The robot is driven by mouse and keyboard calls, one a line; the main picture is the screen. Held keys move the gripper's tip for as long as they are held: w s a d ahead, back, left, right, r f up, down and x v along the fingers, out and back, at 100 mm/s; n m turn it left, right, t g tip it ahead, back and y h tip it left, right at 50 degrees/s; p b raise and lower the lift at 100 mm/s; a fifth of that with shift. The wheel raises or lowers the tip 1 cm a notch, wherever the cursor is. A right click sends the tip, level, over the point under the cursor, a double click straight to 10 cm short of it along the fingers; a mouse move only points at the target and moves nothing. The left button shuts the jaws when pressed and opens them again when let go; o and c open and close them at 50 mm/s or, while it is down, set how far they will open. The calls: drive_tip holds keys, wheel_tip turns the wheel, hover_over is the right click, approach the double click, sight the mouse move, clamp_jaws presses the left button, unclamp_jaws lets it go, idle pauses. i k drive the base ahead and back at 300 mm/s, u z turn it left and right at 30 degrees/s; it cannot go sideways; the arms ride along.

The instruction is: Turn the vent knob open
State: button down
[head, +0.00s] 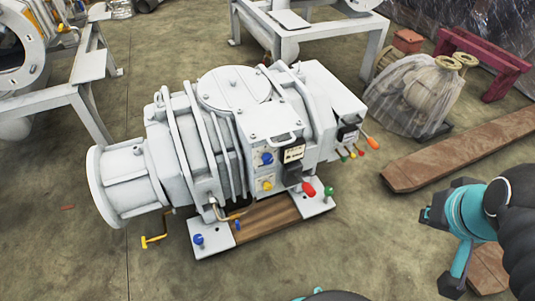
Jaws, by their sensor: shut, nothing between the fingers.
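A pale grey screw vacuum pump (235,95) stands in the middle of the head view. Its front panel carries a blue knob (267,158) and, below it, a yellow knob (267,185). A red-ended handle (308,190) sticks out lower right, and a green knob (328,191) is beside it on the base. An orange-ended lever (373,143) is at the right end. I cannot tell which is the vent knob. My gripper (426,214) is at the right, shut and empty, well apart from the pump; its fingertips are small and unclear.
A yellow crank handle (153,241) juts out at the pump's lower left. A wooden beam (460,150) lies on the floor at right, near my arm. A plastic-wrapped bundle (415,95) stands behind it. The floor between the pump and my gripper is clear.

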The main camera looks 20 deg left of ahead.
sight(266, 186)
drive_tip(key=u, duration=1.1)
drive_tip(key=k, duration=0.5)
drive_tip(key=u, duration=2.4)
drive_tip(key=i, duration=1.2)
drive_tip(key=z, duration=2.2)
